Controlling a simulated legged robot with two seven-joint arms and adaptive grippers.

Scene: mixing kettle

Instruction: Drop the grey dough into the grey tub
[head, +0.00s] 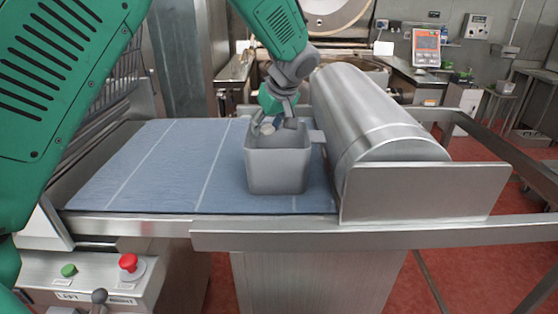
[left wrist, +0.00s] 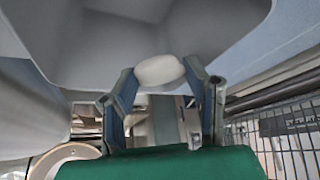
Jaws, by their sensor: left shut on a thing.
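The grey tub (head: 277,170) stands upright on the blue belt, in front of the metal roller cover. My left gripper (head: 276,119) comes down from above and behind, with its fingers at the mouth of the tub. The pale grey dough (left wrist: 159,69) shows as a small oval lump between the fingertips of the left gripper (left wrist: 160,79) in the left wrist view. The gripper is shut on it, with the tub's inner wall (left wrist: 130,35) close beyond. The tub's floor is hidden in the head view. My right gripper is not in view.
The blue belt (head: 160,165) is clear to the left of the tub. The large metal cylinder (head: 375,110) stands close on the tub's right. A metal rail (head: 330,235) runs along the front, with a red button (head: 128,262) at the lower left.

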